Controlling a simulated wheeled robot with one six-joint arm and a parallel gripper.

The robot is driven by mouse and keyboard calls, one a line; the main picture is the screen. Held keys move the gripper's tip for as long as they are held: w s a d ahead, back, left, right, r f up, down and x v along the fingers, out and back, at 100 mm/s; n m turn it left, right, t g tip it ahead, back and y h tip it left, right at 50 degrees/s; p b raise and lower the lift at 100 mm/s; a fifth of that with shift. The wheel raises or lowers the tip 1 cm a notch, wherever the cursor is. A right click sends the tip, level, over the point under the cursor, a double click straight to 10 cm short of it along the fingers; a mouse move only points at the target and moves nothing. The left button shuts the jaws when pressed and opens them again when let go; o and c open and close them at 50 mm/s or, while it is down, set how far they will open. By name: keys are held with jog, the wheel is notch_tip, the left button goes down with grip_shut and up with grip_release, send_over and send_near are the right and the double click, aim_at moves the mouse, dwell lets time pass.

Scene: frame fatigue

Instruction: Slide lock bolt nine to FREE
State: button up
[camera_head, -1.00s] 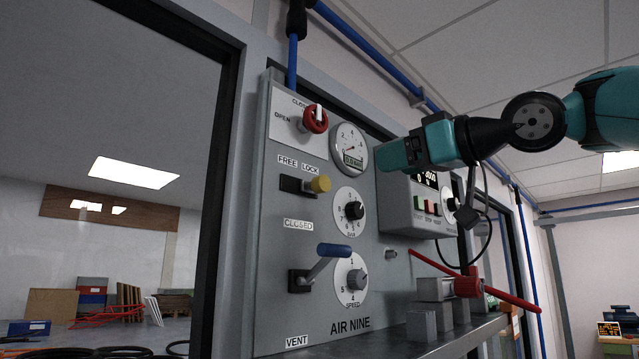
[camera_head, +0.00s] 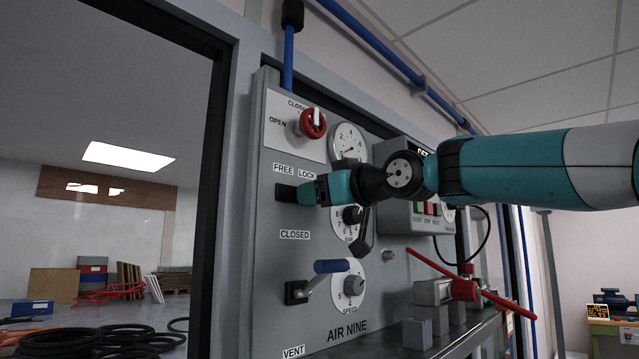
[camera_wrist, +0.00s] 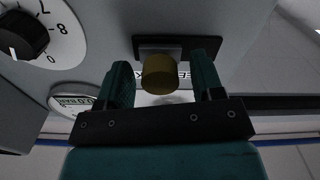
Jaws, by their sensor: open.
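The lock bolt's yellow knob (camera_wrist: 159,74) shows in the wrist view, standing out from its dark slot (camera_wrist: 178,46) on the grey panel. My gripper (camera_wrist: 162,82) is open, with one finger on each side of the knob; I cannot tell whether either finger touches it. In the head view my gripper (camera_head: 306,193) is at the bolt slot (camera_head: 286,193) and hides the knob. The FREE LOCK label (camera_head: 295,171) is just above, and the gripper is under its LOCK end. The dark left part of the slot is bare.
A red rotary switch (camera_head: 312,123) sits above. A grey control box (camera_head: 420,216) juts out on the right, above a shelf with metal blocks (camera_head: 418,334) and a red bar (camera_head: 500,299).

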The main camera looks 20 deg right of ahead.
aim_at(287, 193)
jog(key=shift+w+a, duration=0.1)
jog(key=shift+w, duration=0.1)
jog(key=shift+c, duration=0.2)
grip_shut()
jog(key=a, duration=0.1)
jog(key=s+a+b, duration=0.2)
jog(key=shift+a+f, duration=0.1)
jog(key=shift+a, duration=0.2)
jog(key=shift+w, duration=0.1)
jog(key=shift+c, duration=1.1)
grip_release()
jog(key=shift+o, duration=1.3)
jog(key=shift+a, duration=0.1)
